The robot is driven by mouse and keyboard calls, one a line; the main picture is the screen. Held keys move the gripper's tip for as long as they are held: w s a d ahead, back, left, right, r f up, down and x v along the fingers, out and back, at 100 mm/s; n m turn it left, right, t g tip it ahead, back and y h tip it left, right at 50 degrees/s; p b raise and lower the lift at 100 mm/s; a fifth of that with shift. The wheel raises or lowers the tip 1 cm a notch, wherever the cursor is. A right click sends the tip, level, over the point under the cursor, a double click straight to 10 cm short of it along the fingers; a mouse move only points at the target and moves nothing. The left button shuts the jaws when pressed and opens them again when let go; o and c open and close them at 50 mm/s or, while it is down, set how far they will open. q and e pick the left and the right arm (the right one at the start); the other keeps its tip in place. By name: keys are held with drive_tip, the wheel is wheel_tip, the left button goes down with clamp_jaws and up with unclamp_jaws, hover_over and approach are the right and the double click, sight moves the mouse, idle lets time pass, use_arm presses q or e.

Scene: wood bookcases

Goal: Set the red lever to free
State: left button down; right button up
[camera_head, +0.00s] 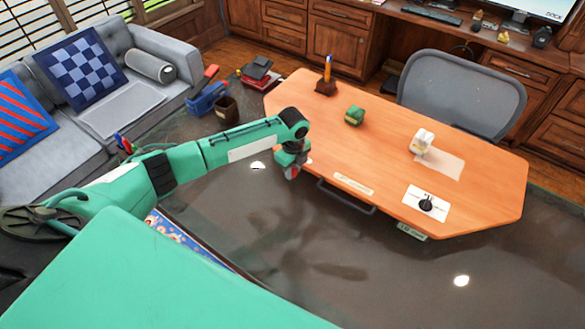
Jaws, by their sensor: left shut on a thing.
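My left gripper (293,171) is at the left front edge of the orange wooden table. It is shut on a small red piece (294,173), which looks like the red lever. The fingers and my wrist hide most of the piece, and its setting cannot be read. A pale label plate (353,184) lies along the table's front edge, right of the gripper; its words are too small to read. My right gripper is not in view.
The orange table (470,190) holds a green block (355,116), a white object (422,141) and a white plate with a black knob (427,204). A dark handle bar (345,199) juts from its front. A grey chair (462,92) stands behind; a sofa (130,95) is left.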

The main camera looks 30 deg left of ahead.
use_arm(q)
drive_tip(key=c, duration=1.1)
unclamp_jaws()
drive_tip(key=shift+r, duration=0.1)
drive_tip(key=shift+c, duration=0.2)
